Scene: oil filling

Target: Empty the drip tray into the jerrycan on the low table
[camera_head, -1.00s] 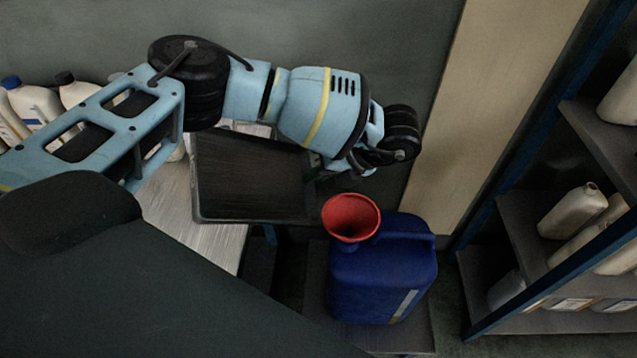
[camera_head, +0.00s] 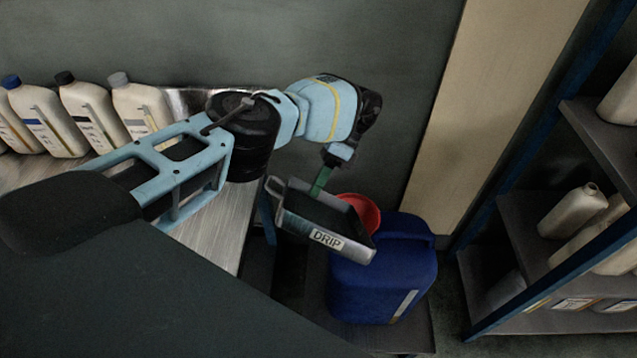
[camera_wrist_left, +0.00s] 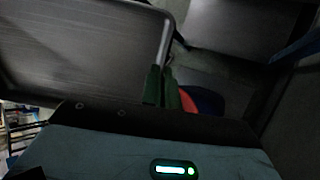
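The drip tray (camera_head: 326,240), a dark pan with a grey end wall marked DRIP, hangs tilted in the air beside and partly over the red funnel (camera_head: 364,211). The funnel stands in the mouth of the blue jerrycan (camera_head: 384,275) on the low table (camera_head: 402,340). The tray hides part of the funnel. My left gripper (camera_head: 321,182) has green fingers shut on the tray's far side. In the left wrist view the fingers (camera_wrist_left: 162,88) meet the edge of the tray (camera_wrist_left: 75,45). I cannot tell whether oil is running out. My right gripper is not in view.
A metal-topped bench (camera_head: 215,225) stands at the left, with several white bottles (camera_head: 92,110) along its back. A shelf rack (camera_head: 520,225) with more bottles stands at the right. A beige panel (camera_head: 480,120) runs down the wall behind the jerrycan.

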